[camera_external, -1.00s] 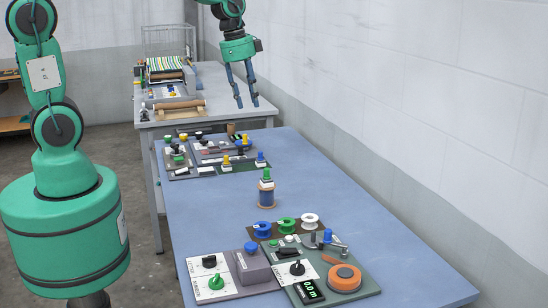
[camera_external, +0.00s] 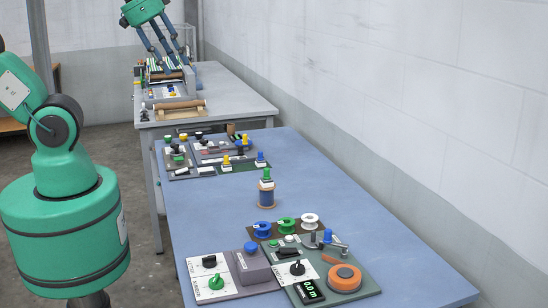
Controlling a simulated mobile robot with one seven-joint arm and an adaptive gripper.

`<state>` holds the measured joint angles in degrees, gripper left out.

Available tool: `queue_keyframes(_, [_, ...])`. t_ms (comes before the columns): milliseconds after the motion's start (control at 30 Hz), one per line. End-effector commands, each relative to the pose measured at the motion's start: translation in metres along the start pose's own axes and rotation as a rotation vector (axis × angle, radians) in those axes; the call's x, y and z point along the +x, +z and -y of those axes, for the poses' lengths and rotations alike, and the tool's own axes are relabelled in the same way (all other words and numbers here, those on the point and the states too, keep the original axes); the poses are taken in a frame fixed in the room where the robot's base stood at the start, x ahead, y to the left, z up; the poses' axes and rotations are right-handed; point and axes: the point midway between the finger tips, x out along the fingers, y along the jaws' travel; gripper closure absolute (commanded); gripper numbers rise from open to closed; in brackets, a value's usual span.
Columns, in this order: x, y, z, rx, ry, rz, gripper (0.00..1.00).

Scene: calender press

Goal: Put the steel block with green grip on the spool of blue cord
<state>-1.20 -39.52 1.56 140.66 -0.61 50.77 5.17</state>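A spool of blue cord (camera_external: 266,196) stands upright on the blue table, with wood-coloured ends. A small pale block (camera_external: 266,184) rests on top of it. My gripper (camera_external: 171,66) is far away at the back left, over the press on the grey table, tilted down. Its fingers are apart and nothing shows between them. Whether the fingertips touch the press cannot be told.
Blocks with yellow and blue grips (camera_external: 260,161) stand on a dark green mat behind the spool. Blue, green and white reels (camera_external: 287,224) and control panels (camera_external: 326,271) stand in front. The right side of the blue table is clear.

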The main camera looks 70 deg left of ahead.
Motion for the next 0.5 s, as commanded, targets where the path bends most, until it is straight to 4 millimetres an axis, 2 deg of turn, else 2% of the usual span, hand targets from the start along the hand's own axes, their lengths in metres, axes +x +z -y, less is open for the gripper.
queue_keyframes(200, [-0.011,0.019,-0.006,-0.058,0.001,-0.027,0.64])
queue_keyframes(500, [-0.012,0.021,-0.006,-0.066,0.0,-0.028,0.64])
